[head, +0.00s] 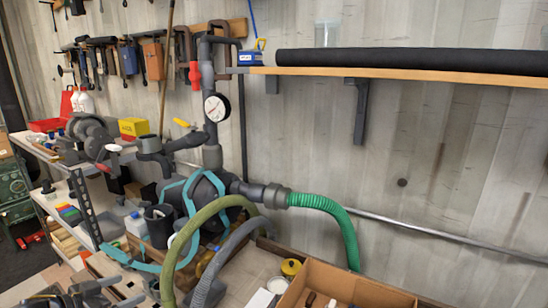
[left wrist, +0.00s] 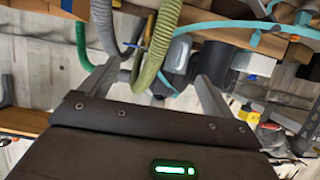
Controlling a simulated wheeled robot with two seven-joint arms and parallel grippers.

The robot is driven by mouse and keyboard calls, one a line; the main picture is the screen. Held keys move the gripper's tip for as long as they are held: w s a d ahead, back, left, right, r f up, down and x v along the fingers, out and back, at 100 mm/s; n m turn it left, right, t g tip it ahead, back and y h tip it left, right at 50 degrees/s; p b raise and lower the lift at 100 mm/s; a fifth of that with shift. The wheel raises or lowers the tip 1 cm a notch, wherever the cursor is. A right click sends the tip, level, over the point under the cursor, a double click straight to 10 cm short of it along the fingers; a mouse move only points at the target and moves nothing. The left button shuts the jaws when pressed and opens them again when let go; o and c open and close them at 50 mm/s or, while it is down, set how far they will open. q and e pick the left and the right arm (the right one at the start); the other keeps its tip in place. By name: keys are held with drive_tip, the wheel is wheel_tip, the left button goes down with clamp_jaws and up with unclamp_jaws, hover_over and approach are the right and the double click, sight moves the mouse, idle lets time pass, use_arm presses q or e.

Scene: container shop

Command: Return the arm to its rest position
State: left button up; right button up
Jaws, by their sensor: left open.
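My left gripper (head: 92,292) is low at the left of the head view, near the picture's bottom edge. It is in front of the bench and below the pump and hoses. In the left wrist view my left gripper (left wrist: 160,82) shows two grey fingers spread apart. I see nothing held between them. An olive hose (left wrist: 158,45) and a grey hose (left wrist: 103,25) appear beyond the fingers. I cannot tell how close they are. My right gripper is in neither view.
A pump with a gauge (head: 216,107) and a green hose (head: 340,222) stand at the bench. The olive hose (head: 170,262) arches toward the front. An open cardboard box (head: 362,289) is at the bottom right. A shelf (head: 420,73) crosses the wall. Shelving (head: 84,208) stands left.

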use_arm(q)
wheel_tip(320, 180, down, 23)
drive_tip(key=s+d+n+g+y, duration=0.1)
drive_tip(key=s+d+n, duration=0.1)
drive_tip(key=d+n, duration=0.15)
drive_tip(key=s+d+f+n+g+y+b, duration=0.1)
drive_tip(key=s+f, duration=0.3)
drive_tip(key=f, duration=0.5)
drive_tip(key=s+d+f+n+g+y, duration=0.1)
drive_tip(key=s+f, duration=0.4)
drive_tip(key=f, duration=0.3)
drive_tip(key=s+d+f+g+y, duration=0.2)
drive_tip(key=s+d+f+g, duration=0.1)
drive_tip(key=s+f, duration=1.15)
drive_tip(key=s+d+f+m+g+y, duration=0.1)
drive_tip(key=s+f+g, duration=0.1)
drive_tip(key=s, duration=0.9)
drive_tip(key=s+d+f+m+g+y, duration=0.1)
drive_tip(key=s+f, duration=0.4)
drive_tip(key=s, duration=0.7)
drive_tip(key=shift+s+d+g+b, duration=0.2)
drive_tip(key=shift+s+g+b, duration=0.15)
drive_tip(key=shift+g, duration=0.35)
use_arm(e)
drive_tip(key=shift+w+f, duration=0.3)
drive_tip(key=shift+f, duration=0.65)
use_arm(q)
drive_tip(key=shift+w+f, duration=0.1)
